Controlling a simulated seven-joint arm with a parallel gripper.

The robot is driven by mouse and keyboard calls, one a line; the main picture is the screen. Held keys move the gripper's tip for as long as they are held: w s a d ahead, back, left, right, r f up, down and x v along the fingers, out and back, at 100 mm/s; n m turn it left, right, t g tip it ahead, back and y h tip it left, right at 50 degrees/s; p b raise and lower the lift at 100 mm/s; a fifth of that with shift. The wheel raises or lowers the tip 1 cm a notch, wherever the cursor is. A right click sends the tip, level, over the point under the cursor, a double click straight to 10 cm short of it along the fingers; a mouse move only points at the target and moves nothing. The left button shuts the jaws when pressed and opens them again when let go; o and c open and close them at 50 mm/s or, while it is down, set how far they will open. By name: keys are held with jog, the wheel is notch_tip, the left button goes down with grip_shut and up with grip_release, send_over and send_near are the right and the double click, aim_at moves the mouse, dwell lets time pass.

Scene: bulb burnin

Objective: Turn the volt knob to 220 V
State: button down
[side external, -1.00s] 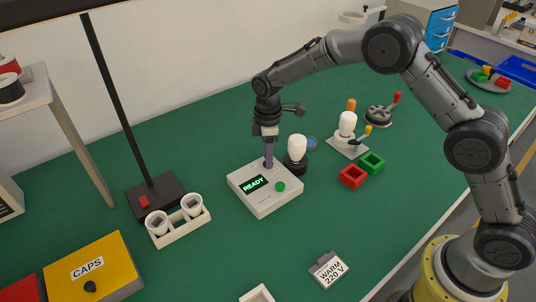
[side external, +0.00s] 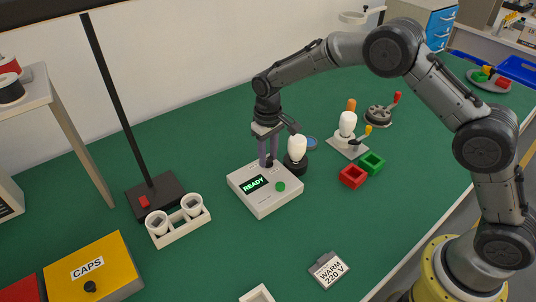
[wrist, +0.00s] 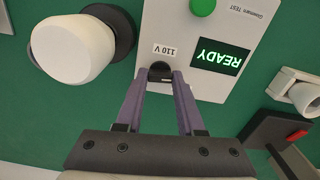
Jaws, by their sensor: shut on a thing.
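The white tester box (side external: 265,196) stands on the green table, its green display (side external: 255,184) reading READY. The small black volt knob (wrist: 160,71) is at the box's edge, beside a label (wrist: 165,50) that reads 110 V. My gripper (wrist: 160,78) points down at the box with its two purple fingers on either side of the knob, shut on it; it also shows in the side view (side external: 268,163). The fingers partly hide the knob, and I cannot tell where it points. A green button (side external: 280,186) is on the box. A card (side external: 329,269) reads WARM 220 V.
A white bulb in a black base (side external: 297,150) stands close to the right of my gripper. A rack with two white cups (side external: 178,225), a yellow CAPS box (side external: 95,268) and a black lamp stand (side external: 155,195) are to the left. Red (side external: 352,177) and green (side external: 372,162) bins lie right.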

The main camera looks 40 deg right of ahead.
aim_at(268, 158)
jog(key=m, duration=0.3)
jog(key=shift+r+m, duration=0.1)
jog(key=shift+m, duration=2.1)
jog(key=c, duration=0.5)
grip_release()
notch_tip(268, 158, up, 14)
jog(key=shift+f, duration=0.1)
